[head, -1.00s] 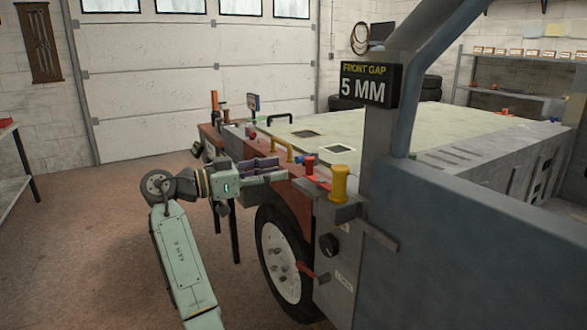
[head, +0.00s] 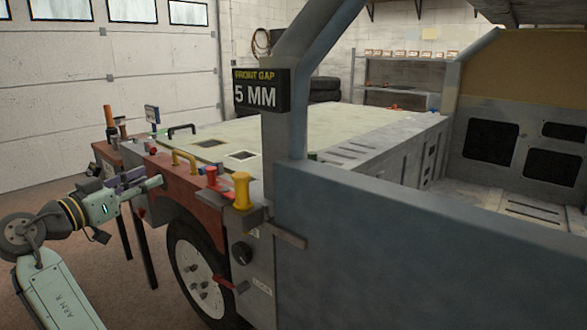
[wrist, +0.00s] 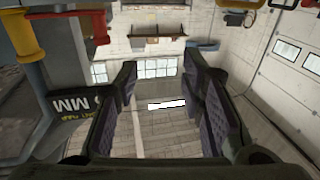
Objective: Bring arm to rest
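My arm (head: 60,292) reaches up from the lower left of the head view, beside the vehicle's wheel. My gripper (head: 150,180) is at its end, level with the red-brown side of the frame bench. In the wrist view, my gripper (wrist: 165,95) shows two dark padded fingers standing apart with nothing between them. It is open and empty. In the head view the fingertips overlap the red-brown side panel (head: 185,205); I cannot tell whether they touch it.
A yellow knob (head: 242,191), a red knob (head: 212,177) and a yellow handle (head: 186,160) stand near my gripper. A sign (head: 262,91) reads "FRONT GAP 5 MM". A wheel (head: 197,275) stands below. Open floor lies at the left.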

